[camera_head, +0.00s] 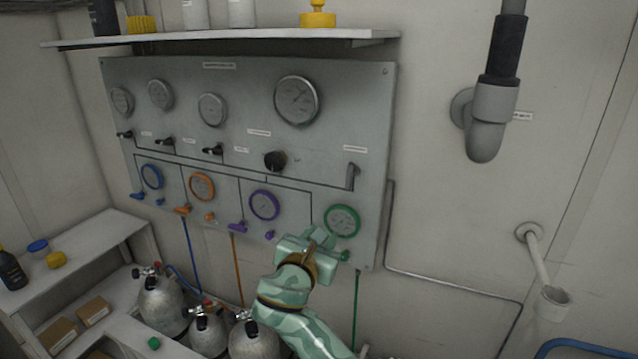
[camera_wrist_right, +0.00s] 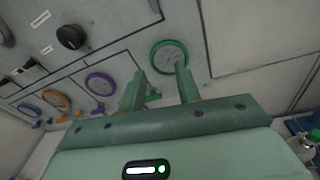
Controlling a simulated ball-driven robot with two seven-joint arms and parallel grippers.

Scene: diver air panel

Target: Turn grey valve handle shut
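The grey valve handle (camera_head: 352,176) is a short upright lever at the lower right of the grey panel (camera_head: 330,140), above the green-rimmed gauge (camera_head: 342,220). My right gripper (camera_head: 322,237) is below and left of the handle, apart from it, in front of the panel near the green gauge. The right wrist view shows its two fingers (camera_wrist_right: 160,84) spread, with a small green part (camera_wrist_right: 152,96) visible between them and the green gauge (camera_wrist_right: 169,57) beyond. Whether the fingers touch the green part cannot be told. My left gripper is not in view.
A black knob (camera_head: 275,160) sits left of the grey handle. Blue, orange and purple gauges (camera_head: 264,205) line the panel's lower left. A shelf (camera_head: 230,40) juts out above. Silver cylinders (camera_head: 162,303) stand below. A thick grey pipe (camera_head: 487,120) is at right.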

